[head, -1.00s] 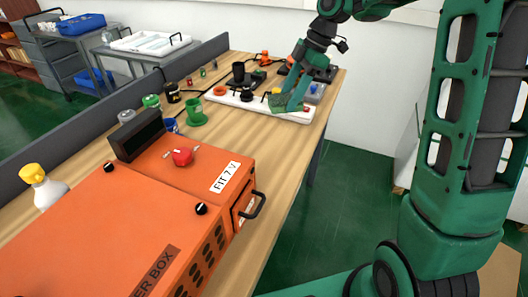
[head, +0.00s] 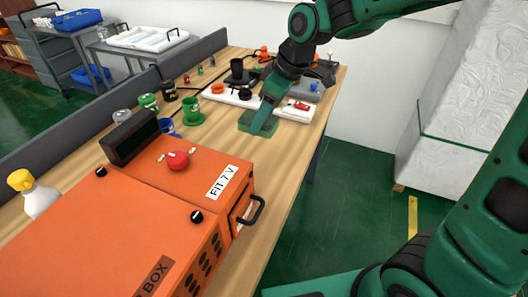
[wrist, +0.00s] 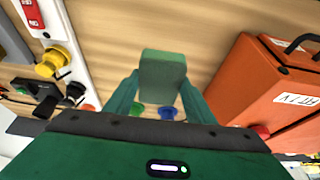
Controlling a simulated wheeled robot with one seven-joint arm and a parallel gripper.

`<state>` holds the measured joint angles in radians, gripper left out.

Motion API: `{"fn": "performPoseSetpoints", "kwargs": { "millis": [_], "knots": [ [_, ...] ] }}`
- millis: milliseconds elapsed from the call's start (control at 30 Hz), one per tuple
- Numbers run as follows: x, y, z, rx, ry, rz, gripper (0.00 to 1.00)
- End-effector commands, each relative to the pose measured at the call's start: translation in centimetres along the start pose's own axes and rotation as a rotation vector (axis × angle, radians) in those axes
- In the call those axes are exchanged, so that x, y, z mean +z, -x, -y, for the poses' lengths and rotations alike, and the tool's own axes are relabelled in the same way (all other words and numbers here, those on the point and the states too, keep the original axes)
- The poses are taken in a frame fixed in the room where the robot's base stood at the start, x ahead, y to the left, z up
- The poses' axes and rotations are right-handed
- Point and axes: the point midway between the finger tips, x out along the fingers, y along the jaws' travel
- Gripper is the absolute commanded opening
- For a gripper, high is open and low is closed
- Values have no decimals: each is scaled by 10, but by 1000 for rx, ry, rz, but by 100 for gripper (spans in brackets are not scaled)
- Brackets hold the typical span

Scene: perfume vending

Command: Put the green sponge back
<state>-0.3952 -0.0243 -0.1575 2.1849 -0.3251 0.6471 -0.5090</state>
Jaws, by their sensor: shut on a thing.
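My gripper (head: 262,122) is shut on the green sponge (head: 246,124), over the bare wood in front of the white tray (head: 278,111). In the wrist view, the sponge (wrist: 162,77) is a green block between the two green fingers of my gripper (wrist: 161,98). Its far end sticks out beyond the fingertips. I cannot tell whether the sponge touches the table or hangs just above it.
The orange box (head: 140,215) fills the near table. A green cup (head: 191,112), a blue cup (head: 168,127) and several jars stand left of my gripper. A red item (head: 299,105) lies on the tray. Bare wood (head: 275,155) runs along the right edge.

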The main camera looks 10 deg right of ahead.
Motion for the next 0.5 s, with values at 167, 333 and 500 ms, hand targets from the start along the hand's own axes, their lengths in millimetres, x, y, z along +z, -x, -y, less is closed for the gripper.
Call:
{"fn": "performPoseSetpoints", "kwargs": {
  "millis": [167,333,500],
  "knots": [
    [10,-28,4,-4,-3,6,25],
    [19,-50,4,-3,0,4,25],
    [22,-60,4,-3,1,3,25]
  ]
}}
